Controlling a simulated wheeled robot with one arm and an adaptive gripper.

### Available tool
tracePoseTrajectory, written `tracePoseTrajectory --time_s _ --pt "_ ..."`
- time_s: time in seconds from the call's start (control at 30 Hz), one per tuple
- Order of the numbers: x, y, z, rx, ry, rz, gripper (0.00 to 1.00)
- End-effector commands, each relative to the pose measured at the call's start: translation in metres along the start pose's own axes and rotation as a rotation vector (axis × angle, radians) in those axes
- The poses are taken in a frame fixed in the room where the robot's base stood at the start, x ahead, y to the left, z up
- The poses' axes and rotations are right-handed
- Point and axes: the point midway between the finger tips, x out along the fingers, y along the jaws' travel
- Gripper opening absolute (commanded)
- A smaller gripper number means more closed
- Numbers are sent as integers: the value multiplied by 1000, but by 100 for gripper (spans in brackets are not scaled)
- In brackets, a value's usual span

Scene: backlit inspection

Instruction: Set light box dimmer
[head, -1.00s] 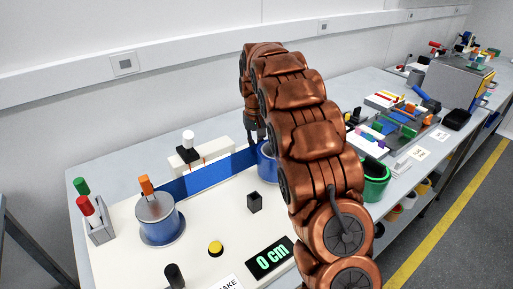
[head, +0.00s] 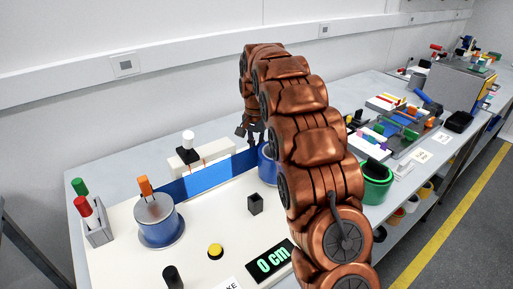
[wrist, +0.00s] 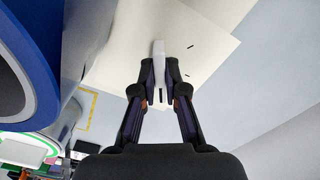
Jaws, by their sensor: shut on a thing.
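In the wrist view my gripper (wrist: 159,76) has its fingertips closed around a small light grey upright piece (wrist: 158,48), which looks like a slider knob; I cannot tell for sure that it is the dimmer. It stands over a cream-white panel (wrist: 205,40) with short black marks. In the head view my gripper (head: 250,133) is low behind the blue strip, beside the right-hand blue roll (head: 266,163). The piece it holds is hidden there. The white board (head: 120,255) lies on the bench, with the blue strip (head: 208,176) standing along its back.
A yellow button (head: 215,250), a black block (head: 255,204) and a "0 cm" display (head: 270,262) are in front. A green bucket (head: 376,183) stands right of my arm. Large blue-rimmed roll (wrist: 45,75) is close to the gripper.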

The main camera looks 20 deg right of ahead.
Motion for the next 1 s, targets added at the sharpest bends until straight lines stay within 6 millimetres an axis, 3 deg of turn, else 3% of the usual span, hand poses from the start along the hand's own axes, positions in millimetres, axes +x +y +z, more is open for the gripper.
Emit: tracePoseTrajectory --time_s 0.47,0.5,0.7,1.0 --pt "-3 -1 -1 12 6 -5 0" --pt "-3 -1 -1 12 6 -5 14" --pt "-2 -1 -1 12 3 -3 35" --pt "-1 -1 0 11 2 -2 36"
